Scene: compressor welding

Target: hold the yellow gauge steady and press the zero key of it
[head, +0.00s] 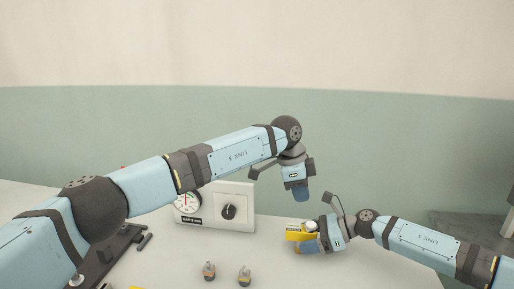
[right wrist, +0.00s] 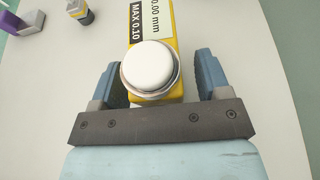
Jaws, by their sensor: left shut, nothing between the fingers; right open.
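The yellow gauge (head: 293,237) lies on the table at the right, partly hidden by my right gripper (head: 309,235). In the right wrist view the gauge (right wrist: 179,40) shows a label reading "MAX 0.10", a reading of 0.00 mm and a round white cap. My right gripper (right wrist: 160,72) is open, with one blue finger on each side of the gauge's near end and a gap visible on both sides. My left gripper (head: 301,194) is shut and empty, pointing down above and behind the gauge.
A white panel (head: 244,192) with a dial and a black knob stands behind, partly covered by my left arm. Two small fittings (head: 209,271) (head: 244,275) stand at the front middle. A dark fixture (head: 100,257) lies at the left.

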